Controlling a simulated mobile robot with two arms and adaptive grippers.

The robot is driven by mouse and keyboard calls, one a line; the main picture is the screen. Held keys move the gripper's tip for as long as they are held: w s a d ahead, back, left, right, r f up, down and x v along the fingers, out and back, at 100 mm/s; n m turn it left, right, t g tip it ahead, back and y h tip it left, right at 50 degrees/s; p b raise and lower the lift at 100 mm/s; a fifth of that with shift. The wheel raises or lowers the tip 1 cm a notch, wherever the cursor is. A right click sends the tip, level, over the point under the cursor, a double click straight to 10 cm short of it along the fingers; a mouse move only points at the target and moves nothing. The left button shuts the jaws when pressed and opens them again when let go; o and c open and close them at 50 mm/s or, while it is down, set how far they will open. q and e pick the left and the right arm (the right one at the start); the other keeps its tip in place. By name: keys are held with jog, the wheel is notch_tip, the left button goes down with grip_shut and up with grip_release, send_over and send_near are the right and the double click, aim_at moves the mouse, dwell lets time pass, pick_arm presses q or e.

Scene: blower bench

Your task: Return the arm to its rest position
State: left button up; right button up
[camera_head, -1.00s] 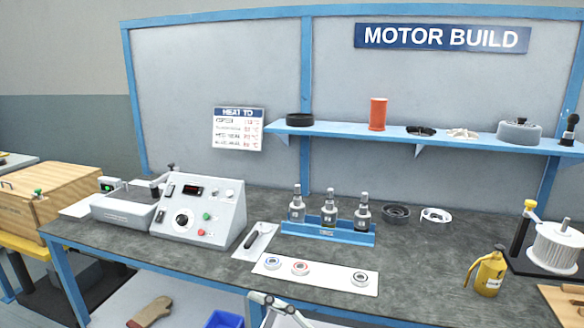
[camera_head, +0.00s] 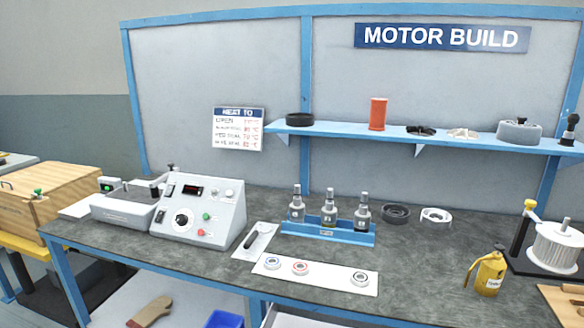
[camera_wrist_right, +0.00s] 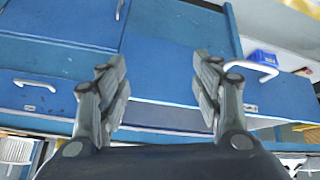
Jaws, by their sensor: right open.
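My right gripper (camera_wrist_right: 163,88) shows in the right wrist view. Its two dark fingers stand apart with nothing between them. Blue cabinet fronts with pale handles (camera_wrist_right: 35,83) lie beyond the fingers. In the head view neither gripper shows, and the bench top is free of my arms. My left gripper is in no view.
The bench (camera_head: 420,285) carries a control box (camera_head: 200,210), a blue rack (camera_head: 325,232) with several motor shafts, a white strip (camera_head: 325,276) with bearing rings, and a yellow bottle (camera_head: 487,272). A blue shelf (camera_head: 380,135) hangs above. A blue bin (camera_wrist_right: 262,58) shows near the right gripper's view edge.

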jog(key=s+a+f+n+g+y, duration=0.15)
jog(key=s+f+g, duration=0.25)
jog(key=s, duration=0.4)
jog(key=s+f+g+p, duration=0.1)
jog(key=s+f+p, duration=0.15)
jog(key=f, duration=2.45)
jog(key=s+d+f+g, duration=0.1)
jog(key=s+d+f, duration=0.2)
jog(key=s+f, duration=0.9)
jog(key=shift+s+h, duration=0.35)
jog(key=shift+s, duration=1.75)
